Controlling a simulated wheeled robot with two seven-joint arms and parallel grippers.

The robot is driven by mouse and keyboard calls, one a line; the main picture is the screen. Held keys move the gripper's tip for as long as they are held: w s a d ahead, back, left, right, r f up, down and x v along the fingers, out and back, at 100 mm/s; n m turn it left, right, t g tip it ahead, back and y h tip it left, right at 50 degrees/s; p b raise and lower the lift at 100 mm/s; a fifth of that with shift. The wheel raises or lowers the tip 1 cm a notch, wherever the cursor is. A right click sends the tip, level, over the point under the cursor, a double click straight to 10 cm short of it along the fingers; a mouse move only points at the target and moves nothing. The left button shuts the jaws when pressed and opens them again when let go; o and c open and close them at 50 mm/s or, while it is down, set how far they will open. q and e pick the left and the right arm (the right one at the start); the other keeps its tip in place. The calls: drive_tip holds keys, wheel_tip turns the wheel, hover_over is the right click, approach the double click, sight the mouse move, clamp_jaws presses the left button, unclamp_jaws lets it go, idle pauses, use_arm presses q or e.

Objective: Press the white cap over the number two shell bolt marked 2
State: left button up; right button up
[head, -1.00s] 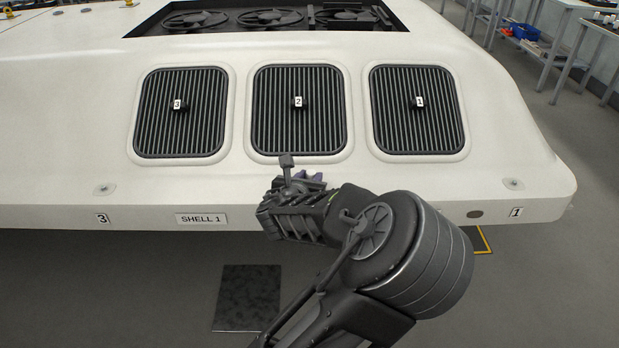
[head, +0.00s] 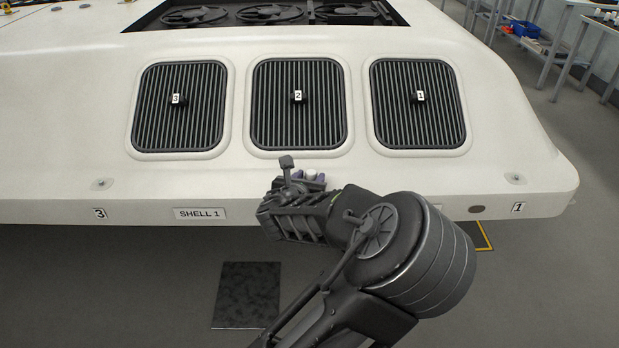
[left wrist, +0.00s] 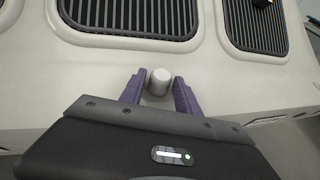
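My left gripper (head: 309,180) is at the front edge of the white shell, below the middle vent. In the left wrist view, its two purple fingers (left wrist: 159,90) stand apart on either side of the white cap (left wrist: 159,82), with a narrow gap showing at each side. The cap rests upright near the shell's front edge; whether it is fully down over the bolt cannot be told. In the head view the white cap (head: 311,174) shows as a small pale spot by the fingers. The number two bolt and its edge mark are not visible. My right gripper is not in view.
The white shell (head: 60,160) carries three dark vents with numbered knobs, the middle vent (head: 299,125) marked 2. Front-edge marks 3 (head: 99,213) and 1 (head: 518,207) flank the gripper. Bare bolts show at left (head: 101,183) and right (head: 515,179). The shell top around the gripper is clear.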

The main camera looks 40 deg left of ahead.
sight(310, 177)
use_arm(q)
drive_tip(key=shift+o, duration=1.3)
drive_tip(key=shift+s+d+r, duration=0.2)
drive_tip(key=shift+s+r, duration=0.1)
drive_tip(key=shift+s, duration=0.15)
drive_tip(key=p+v, duration=0.2)
drive_tip(key=v, duration=0.2)
drive_tip(key=shift+s+d+r, duration=0.1)
drive_tip(key=shift+s+r, duration=0.05)
drive_tip(key=b+v, duration=0.2)
drive_tip(key=b, duration=0.1)
drive_tip(key=shift+s+b, duration=0.2)
drive_tip(key=shift+b, duration=0.15)
